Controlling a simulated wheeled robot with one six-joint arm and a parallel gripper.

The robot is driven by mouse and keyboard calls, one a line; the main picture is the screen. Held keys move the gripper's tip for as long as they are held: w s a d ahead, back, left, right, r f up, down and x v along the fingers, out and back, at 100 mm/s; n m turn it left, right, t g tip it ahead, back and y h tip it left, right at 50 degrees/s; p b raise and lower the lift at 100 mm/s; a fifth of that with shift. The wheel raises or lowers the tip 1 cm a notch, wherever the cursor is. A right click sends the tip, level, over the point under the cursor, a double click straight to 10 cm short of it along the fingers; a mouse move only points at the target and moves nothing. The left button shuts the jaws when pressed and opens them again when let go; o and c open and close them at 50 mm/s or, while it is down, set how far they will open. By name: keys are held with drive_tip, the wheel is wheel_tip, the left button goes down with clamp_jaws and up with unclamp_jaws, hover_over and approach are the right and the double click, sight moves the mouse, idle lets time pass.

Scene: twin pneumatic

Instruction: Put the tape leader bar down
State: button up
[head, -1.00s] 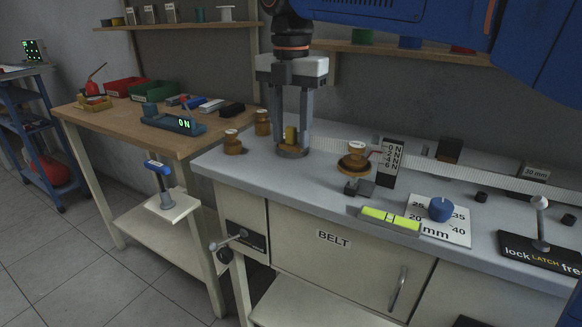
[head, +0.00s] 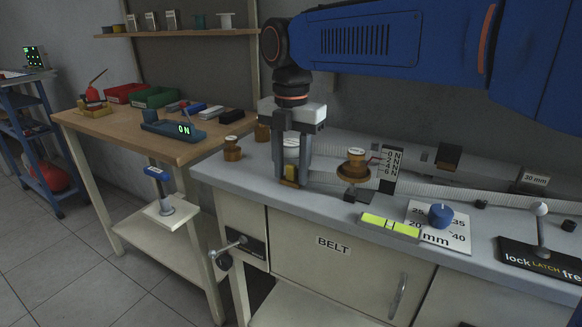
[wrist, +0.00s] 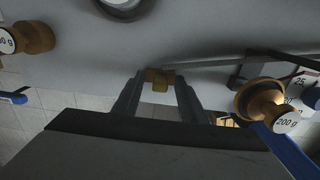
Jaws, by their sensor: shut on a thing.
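My gripper (head: 288,184) is shut on a small brass-yellow bar (head: 291,172), which I take to be the tape leader bar. It points down, low over the front part of the grey bench top. In the wrist view the bar (wrist: 159,79) sits between the two fingertips (wrist: 158,88), close to the bench's front edge. I cannot tell whether the bar touches the bench. A round post with a pale top (head: 291,147) stands behind the fingers, partly hidden. A pale ribbed tape (head: 420,190) runs along the bench to the right; its link to the bar is hidden.
Brass weights stand left (head: 233,149) and right (head: 357,160) of my gripper, the right one on a dish. A force scale (head: 390,170), a yellow-green level (head: 390,225), a blue knob (head: 440,213) and a latch lever (head: 541,225) lie further right.

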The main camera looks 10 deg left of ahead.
sight(291, 165)
drive_tip(key=o, duration=1.1)
drive_tip(key=shift+f, duration=0.1)
drive_tip(key=shift+c, duration=0.2)
wheel_tip(291, 165, up, 12)
drive_tip(key=shift+r, duration=0.2)
